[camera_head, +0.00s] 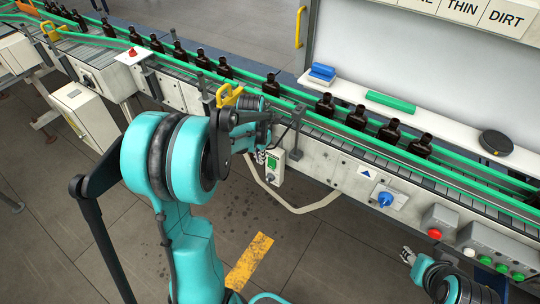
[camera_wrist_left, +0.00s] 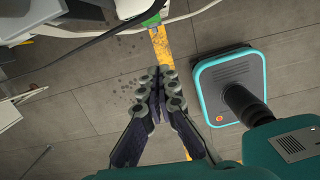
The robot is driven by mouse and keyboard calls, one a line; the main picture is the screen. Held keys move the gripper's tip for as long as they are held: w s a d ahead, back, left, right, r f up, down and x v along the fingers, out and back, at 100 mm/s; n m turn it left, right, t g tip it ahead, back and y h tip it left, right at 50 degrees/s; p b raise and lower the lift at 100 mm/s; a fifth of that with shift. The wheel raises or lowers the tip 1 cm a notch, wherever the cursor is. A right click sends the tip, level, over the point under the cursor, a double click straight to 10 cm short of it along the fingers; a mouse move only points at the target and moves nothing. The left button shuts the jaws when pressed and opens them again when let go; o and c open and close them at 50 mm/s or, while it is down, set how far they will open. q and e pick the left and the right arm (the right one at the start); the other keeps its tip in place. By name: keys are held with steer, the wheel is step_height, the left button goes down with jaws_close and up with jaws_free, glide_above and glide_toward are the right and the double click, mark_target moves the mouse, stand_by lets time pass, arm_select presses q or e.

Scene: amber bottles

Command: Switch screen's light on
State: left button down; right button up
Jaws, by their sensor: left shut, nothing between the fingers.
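The screen (camera_head: 415,72) is a large pale panel behind the conveyor at the upper right. A small white switch box with a green face (camera_head: 272,163) hangs on the conveyor's front side, with a cable below it. Its green part also shows at the top of the left wrist view (camera_wrist_left: 151,20). My left gripper (camera_head: 261,156) is just left of this box in the head view, its fingers together and empty. In the left wrist view its fingertips (camera_wrist_left: 160,72) meet below the green part, with a gap in the picture. My right gripper (camera_head: 407,256) is low at the right, small.
Amber bottles (camera_head: 357,118) stand in a row on the conveyor between green rails (camera_head: 460,171). A blue knob (camera_head: 385,198), a red button (camera_head: 434,234) and green buttons (camera_head: 501,268) sit on the conveyor's front. The floor (camera_head: 330,250) before it is open.

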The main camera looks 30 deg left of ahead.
mark_target(271, 163)
arm_select(q)
steer(key=shift+s+n, duration=0.2)
steer(key=shift+n, duration=0.3)
arm_select(e)
steer(key=shift+w+r, duration=0.1)
steer(key=shift+w, duration=0.3)
arm_select(q)
steer(key=shift+a, duration=0.1)
arm_select(e)
steer(key=shift+s+a, duration=0.1)
arm_select(q)
steer(key=shift+w+d+f+b, duration=0.1)
steer(key=shift+w+f+b, duration=0.75)
steer(key=shift+f, duration=0.85)
steer(key=shift+w+d+f+b, duration=0.1)
steer(key=shift+w+f+b, duration=0.75)
steer(key=shift+f, duration=0.9)
steer(key=shift+w+d+f+b, duration=0.1)
steer(key=shift+w+f+b, duration=0.75)
steer(key=shift+f, duration=0.85)
arm_select(e)
steer(key=shift+f, duration=2.45)
arm_select(q)
steer(key=shift+a, duration=0.2)
